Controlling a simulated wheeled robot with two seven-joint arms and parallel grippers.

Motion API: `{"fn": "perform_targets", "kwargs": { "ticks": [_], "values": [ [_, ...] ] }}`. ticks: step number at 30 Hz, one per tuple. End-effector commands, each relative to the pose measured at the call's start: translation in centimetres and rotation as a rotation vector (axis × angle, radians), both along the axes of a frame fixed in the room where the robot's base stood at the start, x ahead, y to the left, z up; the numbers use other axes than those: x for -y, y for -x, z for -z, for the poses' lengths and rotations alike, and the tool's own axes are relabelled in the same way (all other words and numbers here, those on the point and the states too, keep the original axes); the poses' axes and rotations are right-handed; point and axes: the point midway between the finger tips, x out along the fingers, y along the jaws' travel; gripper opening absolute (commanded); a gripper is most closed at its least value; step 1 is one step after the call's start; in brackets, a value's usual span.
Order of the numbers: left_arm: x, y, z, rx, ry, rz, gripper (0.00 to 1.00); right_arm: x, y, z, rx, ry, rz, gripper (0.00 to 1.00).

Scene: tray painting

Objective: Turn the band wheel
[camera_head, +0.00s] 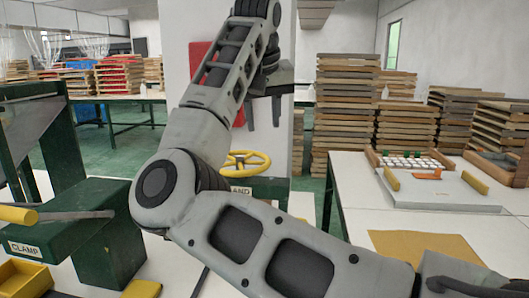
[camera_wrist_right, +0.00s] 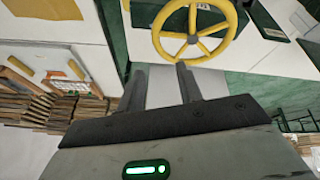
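The yellow band wheel (camera_head: 246,154) is a spoked handwheel in the middle of the head view, partly hidden by my right arm. It also shows at the top of the right wrist view (camera_wrist_right: 193,41), cut off by the upper edge. My right gripper (camera_head: 263,122) is raised above the wheel with its fingers pointing down. In the right wrist view the gripper (camera_wrist_right: 162,72) is open, with a clear gap between its fingers and nothing in it. The wheel lies beyond the fingertips and appears apart from them. My left gripper is not in view.
A green clamp box (camera_head: 105,238) with a yellow-ended lever (camera_head: 18,215) stands at the left. A white table (camera_head: 350,190) with a board and a part-filled tray stands at the right. Stacks of wooden trays (camera_head: 345,115) stand behind. My right arm crosses the middle.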

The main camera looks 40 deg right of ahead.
Motion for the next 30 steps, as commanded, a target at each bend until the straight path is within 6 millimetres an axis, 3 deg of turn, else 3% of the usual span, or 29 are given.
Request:
{"fn": "perform_targets", "kwargs": {
  "ticks": [6,12,25,26,29,30],
  "values": [
    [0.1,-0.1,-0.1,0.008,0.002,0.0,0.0,1.5,-1.1,4.4,-0.004,0.001,0.003,0.36],
    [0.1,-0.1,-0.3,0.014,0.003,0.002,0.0,2.3,-1.9,6.9,-0.002,0.002,0.001,0.36],
    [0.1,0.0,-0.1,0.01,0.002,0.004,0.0,2.6,-2.2,7.9,0.0,0.002,0.002,0.36],
    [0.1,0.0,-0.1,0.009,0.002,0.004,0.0,2.6,-2.2,7.9,0.0,0.002,0.002,0.33],
    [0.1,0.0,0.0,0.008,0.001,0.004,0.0,2.6,-2.2,7.9,0.0,0.002,0.001,0.05],
    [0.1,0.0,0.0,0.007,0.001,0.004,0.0,2.6,-2.2,7.9,0.0,0.002,0.002,0.0]
  ]
}}
